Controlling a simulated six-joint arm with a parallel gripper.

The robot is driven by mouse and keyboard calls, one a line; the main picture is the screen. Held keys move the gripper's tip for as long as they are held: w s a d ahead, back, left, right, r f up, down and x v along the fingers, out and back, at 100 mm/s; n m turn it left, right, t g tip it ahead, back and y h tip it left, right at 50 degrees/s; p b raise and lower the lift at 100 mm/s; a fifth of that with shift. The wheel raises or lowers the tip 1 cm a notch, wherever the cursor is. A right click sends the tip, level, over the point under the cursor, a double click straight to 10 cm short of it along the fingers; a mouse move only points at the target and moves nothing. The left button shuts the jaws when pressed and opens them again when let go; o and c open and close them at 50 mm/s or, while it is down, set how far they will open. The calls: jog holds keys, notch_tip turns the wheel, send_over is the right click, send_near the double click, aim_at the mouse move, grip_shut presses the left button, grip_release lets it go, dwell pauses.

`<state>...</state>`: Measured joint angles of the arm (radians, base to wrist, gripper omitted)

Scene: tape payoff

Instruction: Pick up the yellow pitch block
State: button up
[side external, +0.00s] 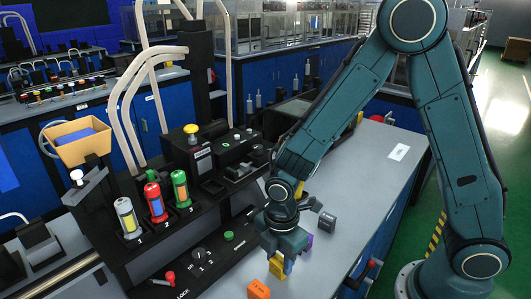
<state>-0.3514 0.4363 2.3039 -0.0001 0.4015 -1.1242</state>
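The yellow pitch block (276,267) is on the grey worktop, low in the middle of the picture, partly hidden by my gripper. My gripper (283,257) points down directly over it, with a finger beside its right side. The other finger is hard to make out, so I cannot tell whether the fingers are apart or closed on the block.
An orange block (258,290) lies just in front of the yellow block. A purple block (307,242) and a grey block (327,221) stand behind right. The black console with numbered canisters (155,202) borders the left.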

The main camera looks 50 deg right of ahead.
aim_at(279, 261)
jog(key=c, duration=0.4)
jog(key=shift+r, duration=0.2)
notch_tip(279, 261, up, 20)
jog(key=shift+f, duration=0.15)
dwell(0.5)
dwell(0.4)
